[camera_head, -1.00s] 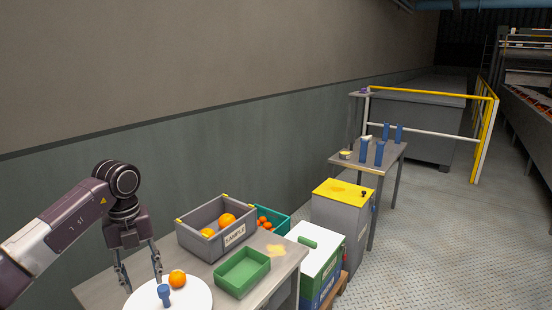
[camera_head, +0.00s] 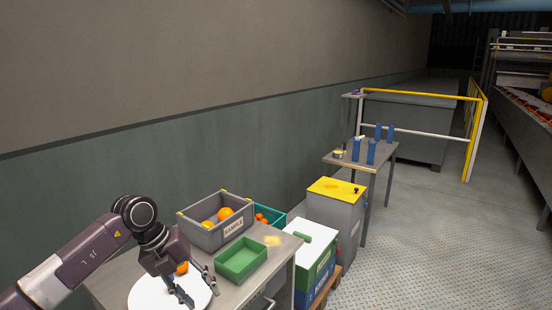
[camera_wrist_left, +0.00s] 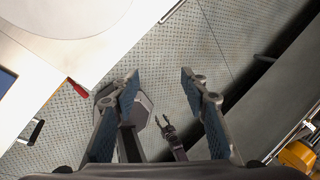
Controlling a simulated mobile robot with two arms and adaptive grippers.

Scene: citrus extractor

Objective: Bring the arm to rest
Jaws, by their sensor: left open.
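My left gripper (camera_head: 201,296) is open and empty, tilted over the right part of the round white disc (camera_head: 140,292) on the near table. In the left wrist view its spread fingers (camera_wrist_left: 160,76) have only floor between them, with the white disc (camera_wrist_left: 62,12) at upper left. The blue item on the disc is hidden by the gripper. My right gripper (camera_wrist_left: 165,126) shows small in the left wrist view, its fingers apart with nothing between them.
A grey sample crate (camera_head: 205,238) with oranges and a green tray (camera_head: 241,259) stand on the table (camera_head: 262,283). A teal crate (camera_head: 271,216), a white-topped bin (camera_head: 308,240) and a yellow-topped cabinet (camera_head: 337,190) stand beyond. The floor at right (camera_head: 420,250) is clear.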

